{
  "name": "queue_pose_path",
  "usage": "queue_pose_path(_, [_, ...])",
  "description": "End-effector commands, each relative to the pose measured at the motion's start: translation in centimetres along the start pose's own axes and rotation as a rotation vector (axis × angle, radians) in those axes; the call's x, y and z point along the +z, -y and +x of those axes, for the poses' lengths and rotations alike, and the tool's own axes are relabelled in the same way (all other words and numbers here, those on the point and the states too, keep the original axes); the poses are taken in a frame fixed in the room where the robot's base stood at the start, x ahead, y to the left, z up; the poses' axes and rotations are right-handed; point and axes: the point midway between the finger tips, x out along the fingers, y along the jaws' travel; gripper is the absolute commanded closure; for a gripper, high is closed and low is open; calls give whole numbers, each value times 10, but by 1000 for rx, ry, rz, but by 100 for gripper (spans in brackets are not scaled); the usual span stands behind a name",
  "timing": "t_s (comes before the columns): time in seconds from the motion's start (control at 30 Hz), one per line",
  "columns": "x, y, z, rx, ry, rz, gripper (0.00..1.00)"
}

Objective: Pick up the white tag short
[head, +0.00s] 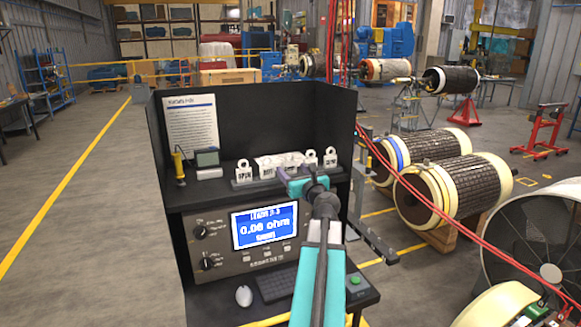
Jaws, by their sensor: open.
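Several white tags with ring-shaped tops stand in a row along a grey holder (241,183) on the bench's upper shelf. The leftmost tag (244,171) appears to read OPEN. The middle tags (268,166) crowd together, and two more, including the rightmost tag (330,158), stand to the right. The lettering is too small to tell surely which is the short tag. My gripper (285,177) is at the end of my teal arm, in front of the middle of the row. It is open and appears empty. It and my wrist hide the lower parts of some tags.
The bench's black back and side panels (326,110) enclose the shelf. A small meter (207,160) and a yellow-handled tool (179,165) stand left of the tags. A dark bar (372,238) projects right.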

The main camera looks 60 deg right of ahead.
Motion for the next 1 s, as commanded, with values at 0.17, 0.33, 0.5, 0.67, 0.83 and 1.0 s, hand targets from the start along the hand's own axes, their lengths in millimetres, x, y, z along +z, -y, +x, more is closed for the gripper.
queue_pose_path(0.17, [3, 0, 21, 1, 0, 0, 38])
queue_pose_path(0.33, [2, 0, 32, 0, 0, 1, 38])
queue_pose_path(0.5, [1, 0, 35, 0, 0, 0, 38])
queue_pose_path(0.67, [1, 0, 34, 0, 0, 0, 38])
queue_pose_path(0.83, [1, 0, 34, 0, 0, 0, 38])
queue_pose_path(1.0, [1, 0, 34, 0, 0, 0, 39])
